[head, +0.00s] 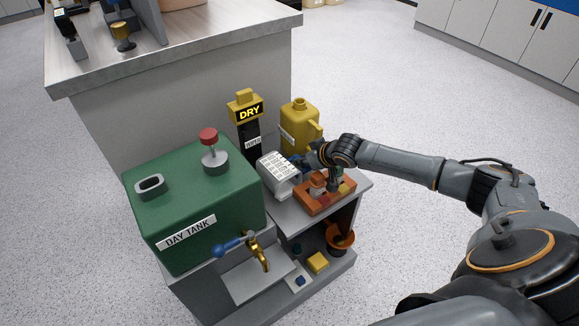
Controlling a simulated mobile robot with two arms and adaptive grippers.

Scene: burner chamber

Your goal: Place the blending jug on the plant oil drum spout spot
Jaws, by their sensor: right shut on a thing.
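A pale grey vessel with a white printed panel (277,170), which looks like the blending jug, is at the stand's upper shelf, right of the green tank. My right gripper (304,160) reaches in from the right and is shut at its right side, seemingly on its blue handle. The fingertips are small and partly hidden, and I cannot tell whether the vessel touches the shelf. No plant oil drum or spout spot can be clearly identified. My left gripper is not in view.
The green DAY TANK (195,205) has a brass tap (260,255) at its front. Behind my gripper stand a yellow can (300,125) and a black DRY sign post (247,125). An orange tray (313,205) sits close below my wrist. An orange funnel (341,238) is lower down.

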